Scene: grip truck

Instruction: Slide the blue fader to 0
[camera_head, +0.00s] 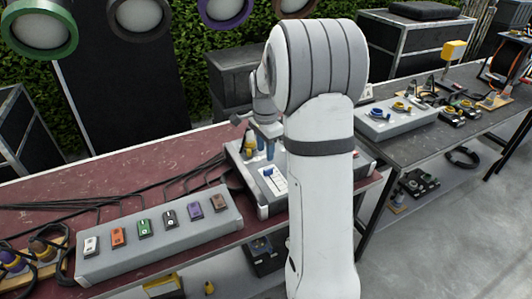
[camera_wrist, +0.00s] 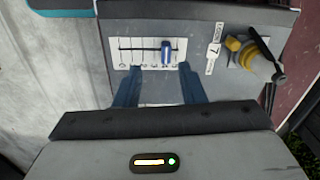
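The blue fader (camera_wrist: 166,51) stands on a white scale plate (camera_wrist: 129,50) in the wrist view. It sits right of the middle of a dark horizontal slot. The marks under the slot are too small to read surely. My gripper (camera_wrist: 160,67) is open, with its two blue fingers apart and nothing between them. The fingertips lie just below the slot in the picture, with the fader between their lines, nearer the right finger. I cannot tell the height gap.
A grey switch box (camera_head: 160,240) lies left on the red table (camera_head: 120,175). Another box (camera_head: 395,122) stands on the dark table at right.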

